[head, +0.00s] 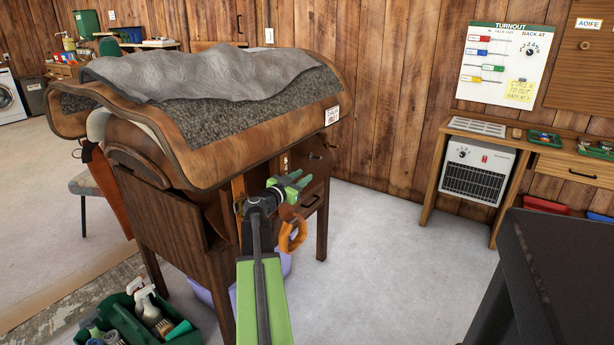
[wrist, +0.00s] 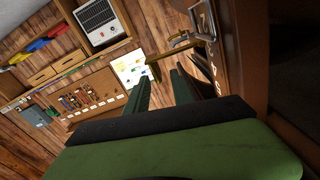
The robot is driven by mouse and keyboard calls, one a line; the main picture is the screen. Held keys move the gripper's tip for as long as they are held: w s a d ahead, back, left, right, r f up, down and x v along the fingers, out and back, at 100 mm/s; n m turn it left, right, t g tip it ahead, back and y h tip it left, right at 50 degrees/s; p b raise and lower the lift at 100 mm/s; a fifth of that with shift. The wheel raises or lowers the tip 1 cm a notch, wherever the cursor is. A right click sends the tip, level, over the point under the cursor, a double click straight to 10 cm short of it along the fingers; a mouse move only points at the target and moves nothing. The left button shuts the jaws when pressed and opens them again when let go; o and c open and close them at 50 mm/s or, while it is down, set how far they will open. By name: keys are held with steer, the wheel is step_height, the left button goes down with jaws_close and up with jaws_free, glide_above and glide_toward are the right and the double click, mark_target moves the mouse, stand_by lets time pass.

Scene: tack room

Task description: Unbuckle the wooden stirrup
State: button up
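The wooden stirrup (head: 293,236) is an orange-brown loop hanging at the near side of the saddle stand, just below my gripper in the head view. A brown strap (head: 238,190) hangs behind my wrist. In the wrist view a metal buckle (wrist: 203,18) shows at the upper right, beside a dark strap with a row of holes (wrist: 216,82). My gripper (head: 304,180) is open and empty, its green fingers pointing right; they also show apart in the wrist view (wrist: 160,80). The buckle lies to the right of the fingers there, apart from them.
The saddle stand (head: 175,215) carries a brown saddle (head: 205,155) under a grey cloth (head: 195,75). A green caddy (head: 125,322) with bottles stands on the floor at lower left. A desk with a heater (head: 475,172) is at right. Floor between stand and desk is clear.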

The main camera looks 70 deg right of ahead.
steer(key=x, duration=0.2)
steer(key=shift+s+d, duration=0.15)
steer(key=shift+d, duration=0.25)
steer(key=shift+c, duration=0.3)
jaws_close()
stand_by(0.7)
steer(key=shift+o, duration=0.3)
jaws_free()
